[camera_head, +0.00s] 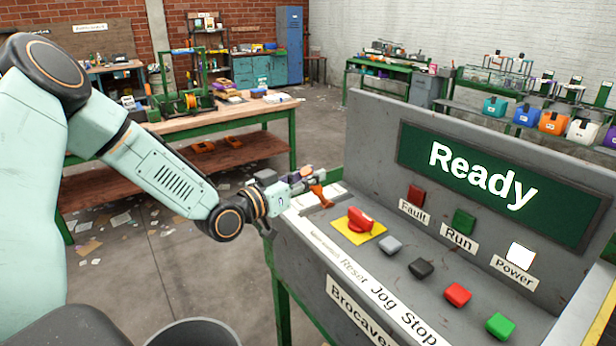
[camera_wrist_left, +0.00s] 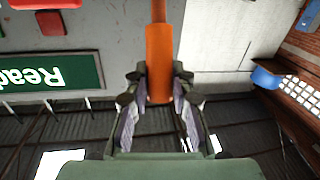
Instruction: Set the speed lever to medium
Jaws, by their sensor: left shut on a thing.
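The speed lever is an orange handle (camera_head: 320,196) at the left end of the grey control console (camera_head: 368,150). In the left wrist view the orange lever (camera_wrist_left: 160,45) comes down from the top between the fingers. My left gripper (camera_head: 303,180) reaches in from the left and is shut on the lever's end. The left wrist view also shows my gripper (camera_wrist_left: 158,92) with its pads against both sides of the lever. White labels (camera_head: 331,196) lie beside the lever, too small to read, so its setting cannot be told. My right gripper is not in view.
A red rotary switch (camera_head: 360,220) on a yellow plate and several push buttons (camera_head: 420,268) sit close right of the lever. The console's screen (camera_head: 490,185) reads "Ready". A workbench (camera_head: 220,118) stands behind my left arm.

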